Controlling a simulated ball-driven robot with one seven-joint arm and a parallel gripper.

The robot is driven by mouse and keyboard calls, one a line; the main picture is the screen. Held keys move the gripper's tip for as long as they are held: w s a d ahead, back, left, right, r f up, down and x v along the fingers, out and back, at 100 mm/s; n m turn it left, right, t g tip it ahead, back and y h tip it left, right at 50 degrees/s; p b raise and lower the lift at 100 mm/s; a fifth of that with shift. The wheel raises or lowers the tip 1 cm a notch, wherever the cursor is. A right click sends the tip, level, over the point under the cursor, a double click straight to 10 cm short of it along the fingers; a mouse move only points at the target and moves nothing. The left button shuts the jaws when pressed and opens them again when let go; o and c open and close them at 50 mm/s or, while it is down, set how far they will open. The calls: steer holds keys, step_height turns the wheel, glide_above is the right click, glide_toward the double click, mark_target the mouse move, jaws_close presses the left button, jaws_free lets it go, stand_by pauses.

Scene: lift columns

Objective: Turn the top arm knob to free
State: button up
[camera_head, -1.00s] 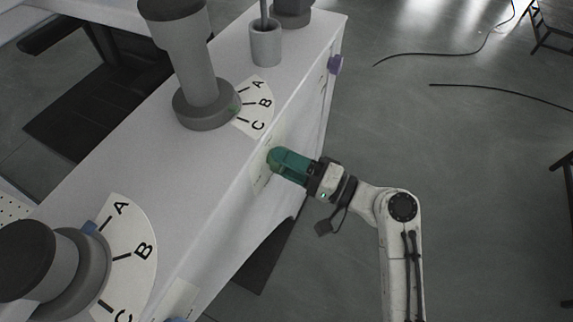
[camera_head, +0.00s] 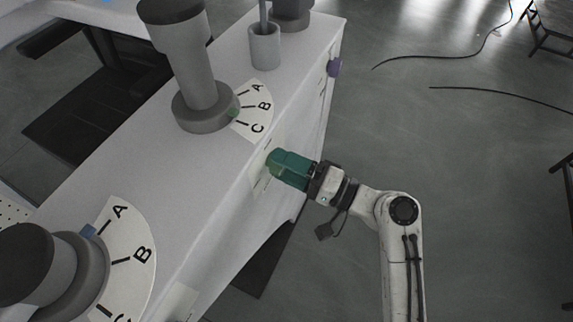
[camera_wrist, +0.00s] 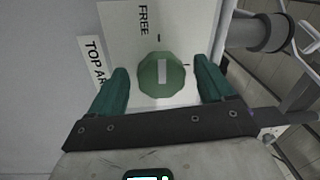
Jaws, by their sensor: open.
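The green top arm knob (camera_wrist: 168,90), many-sided with a white bar on its face, is on a pale plate (camera_wrist: 120,25) in the wrist view. The bar stands roughly upright in the picture, near a small tick below the word FREE (camera_wrist: 144,20). A label at left reads "TOP AR", partly hidden by a finger. My gripper (camera_wrist: 160,72) is open, its green fingers to either side of the knob, with a visible gap on each side. In the head view my gripper (camera_head: 271,161) is at the cabinet's side face, and its fingers hide the knob.
The white cabinet (camera_head: 125,170) carries grey columns with A-B-C dials (camera_head: 257,108) on top. Grey floor (camera_head: 420,140) at right is open, with cables (camera_head: 450,53) and stools farther off.

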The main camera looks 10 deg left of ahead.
steer(key=v, duration=1)
steer(key=shift+d, duration=0.3)
steer(key=shift+s, duration=0.1)
steer(key=s+d+f+n+g+h, duration=0.1)
steer(key=s+d+f+h, duration=0.15)
steer(key=f, duration=0.35)
steer(key=s+d+f+g+h, duration=0.1)
steer(key=s+f+h, duration=0.3)
steer(key=f, duration=0.1)
steer(key=s+d+f+g+h, duration=0.2)
steer(key=s+d+f+h, duration=0.45)
steer(key=s+d, duration=0.3)
steer(key=s+d+r+g+h, duration=0.1)
steer(key=s+d+r+h, duration=0.1)
steer(key=s+d+h, duration=0.45)
step_height(320, 180, up, 15)
steer(key=d+y+p, duration=0.1)
steer(key=p, duration=1.3)
steer(key=shift+f+n+p, duration=0.2)
steer(key=shift+n+p, duration=0.1)
steer(key=shift+y, duration=0.25)
